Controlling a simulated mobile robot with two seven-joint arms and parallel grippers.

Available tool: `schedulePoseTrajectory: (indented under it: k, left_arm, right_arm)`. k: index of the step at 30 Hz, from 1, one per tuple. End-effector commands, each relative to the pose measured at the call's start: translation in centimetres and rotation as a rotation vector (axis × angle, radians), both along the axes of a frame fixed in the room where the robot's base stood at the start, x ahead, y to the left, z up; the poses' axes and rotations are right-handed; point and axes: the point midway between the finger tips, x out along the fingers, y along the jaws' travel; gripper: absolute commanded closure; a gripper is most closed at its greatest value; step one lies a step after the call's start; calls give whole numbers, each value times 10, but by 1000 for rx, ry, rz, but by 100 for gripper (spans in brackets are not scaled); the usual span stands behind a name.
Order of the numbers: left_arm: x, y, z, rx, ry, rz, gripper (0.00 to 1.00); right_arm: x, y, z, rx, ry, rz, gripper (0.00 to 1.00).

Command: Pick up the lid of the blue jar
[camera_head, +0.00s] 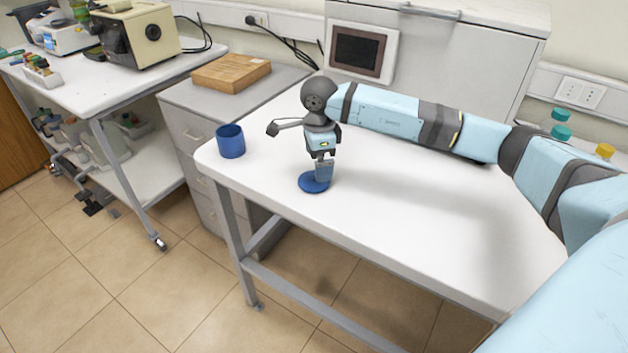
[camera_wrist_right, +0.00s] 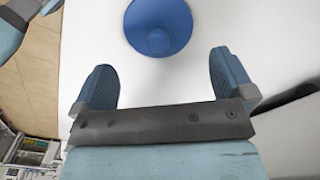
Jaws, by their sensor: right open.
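The blue lid (camera_head: 314,183) lies flat on the white table, a round disc with a small knob on top that shows in the right wrist view (camera_wrist_right: 158,28). The open blue jar (camera_head: 231,141) stands upright on the table to the left of the lid, near the table's left end. My right gripper (camera_head: 323,175) points down over the lid. In the right wrist view its two fingers (camera_wrist_right: 165,85) are spread apart with nothing between them, and the lid lies beyond the fingertips. My left gripper is not in view.
The white table (camera_head: 420,215) is bare around the lid and jar. A grey cabinet with a wooden block (camera_head: 232,73) stands behind at left. A white cabinet with a dark panel (camera_head: 358,50) backs the table.

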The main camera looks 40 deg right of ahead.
Motion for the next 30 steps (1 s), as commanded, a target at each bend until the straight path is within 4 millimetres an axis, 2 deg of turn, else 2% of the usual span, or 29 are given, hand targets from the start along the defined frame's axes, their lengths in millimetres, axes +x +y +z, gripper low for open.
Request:
schedulePoseTrajectory:
  k: [9,16,17,22,30]
  left_arm:
    - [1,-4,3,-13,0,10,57]
    - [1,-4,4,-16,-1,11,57]
    - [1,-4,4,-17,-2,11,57]
    - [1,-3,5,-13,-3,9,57]
    - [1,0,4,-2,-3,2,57]
  right_arm:
    - [1,3,-44,0,3,-1,0]
    - [1,3,-47,0,1,0,0]
    - [1,3,-47,0,1,0,2]
    - [1,3,-47,0,1,0,41]
    - [1,3,-47,0,1,0,41]
